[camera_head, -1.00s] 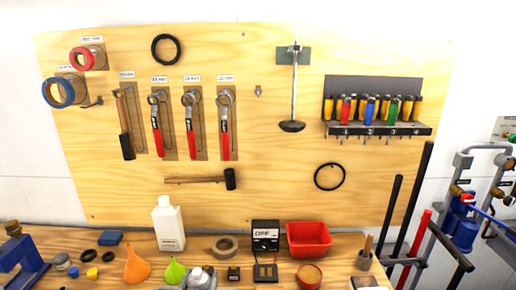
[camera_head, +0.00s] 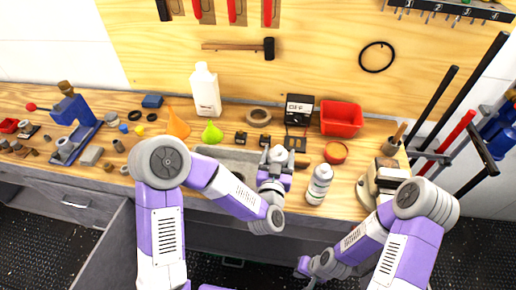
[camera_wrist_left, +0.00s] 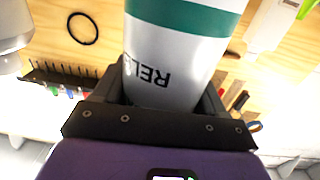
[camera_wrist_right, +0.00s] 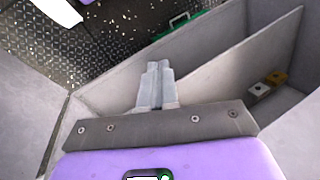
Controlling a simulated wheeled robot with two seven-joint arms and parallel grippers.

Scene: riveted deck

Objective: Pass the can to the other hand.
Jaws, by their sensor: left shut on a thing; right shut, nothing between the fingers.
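The can (camera_wrist_left: 178,50) is silver-white with a green band and dark lettering that reads upside down in the left wrist view. My left gripper (camera_head: 276,162) is shut on it, with a finger on each side. In the head view the left gripper is over the front part of the bench and hides most of the can. My right gripper (camera_head: 306,266) is lower, in front of the bench and apart from the can. In the right wrist view its fingers (camera_wrist_right: 157,78) are together with nothing between them.
A pale bottle (camera_head: 320,184) stands at the bench's front edge, right of the left gripper. A red bin (camera_head: 342,119), a white bottle (camera_head: 205,90) and an orange funnel (camera_head: 177,122) stand farther back. Grey cabinet panels (camera_wrist_right: 215,70) are near the right gripper.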

